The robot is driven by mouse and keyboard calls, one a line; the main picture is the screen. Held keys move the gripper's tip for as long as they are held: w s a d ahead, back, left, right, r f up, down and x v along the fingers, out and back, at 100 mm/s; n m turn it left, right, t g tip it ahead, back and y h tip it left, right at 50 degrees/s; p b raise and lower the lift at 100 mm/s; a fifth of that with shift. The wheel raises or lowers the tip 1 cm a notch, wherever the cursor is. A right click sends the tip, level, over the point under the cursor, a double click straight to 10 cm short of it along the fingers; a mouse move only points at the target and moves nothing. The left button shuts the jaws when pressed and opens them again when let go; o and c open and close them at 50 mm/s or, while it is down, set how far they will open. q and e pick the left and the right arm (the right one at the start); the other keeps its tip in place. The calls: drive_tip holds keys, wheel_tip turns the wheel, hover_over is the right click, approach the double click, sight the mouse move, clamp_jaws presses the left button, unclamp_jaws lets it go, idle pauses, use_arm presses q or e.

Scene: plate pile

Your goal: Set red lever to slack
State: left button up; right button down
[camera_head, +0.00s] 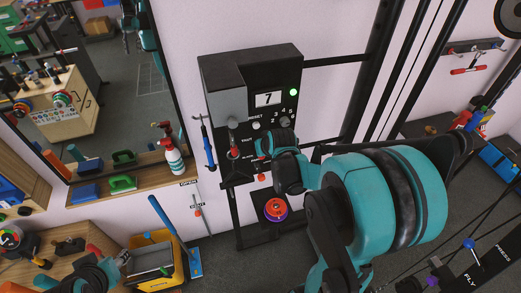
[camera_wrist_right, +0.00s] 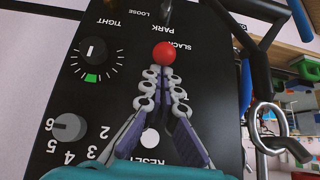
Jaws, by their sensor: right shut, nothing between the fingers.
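The black control panel (camera_head: 283,78) is on the wall ahead, and its face (camera_wrist_right: 45,95) fills much of the right wrist view, with the lettering upside down. The red lever's round knob (camera_wrist_right: 164,53) is beside the SLACK and PARK lettering; in the head view a small red knob (camera_head: 261,176) shows below my right gripper. My right gripper (camera_wrist_right: 163,76) is shut and empty, its fingertips at or just short of the knob; I cannot tell whether they touch. In the head view it (camera_head: 266,147) is in front of the panel. A teal and dark part, perhaps my left gripper (camera_head: 100,272), is at lower left.
A TIGHT/LOOSE dial (camera_wrist_right: 93,50), a grey numbered selector (camera_wrist_right: 68,127) and a white RESET button (camera_wrist_right: 150,138) are close by on the panel. A metal ring (camera_wrist_right: 267,128) hangs beside it. The display (camera_head: 268,98) reads 7. A red-topped round object (camera_head: 275,208) is below.

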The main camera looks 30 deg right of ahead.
use_arm(q)
wheel_tip(320, 180, down, 16)
drive_tip(key=b, duration=1.5)
use_arm(e)
wheel_tip(320, 180, down, 8)
drive_tip(key=s+t+h, duration=0.1)
drive_tip(key=s+t, duration=0.1)
drive_tip(key=t, duration=0.3)
drive_tip(key=shift+a+f+t, duration=0.25)
drive_tip(key=shift+t, duration=0.05)
use_arm(q)
drive_tip(key=shift+s+f, duration=0.1)
drive_tip(key=shift+f, duration=0.05)
use_arm(e)
drive_tip(key=shift+s+f, duration=0.1)
drive_tip(key=shift+s, duration=0.1)
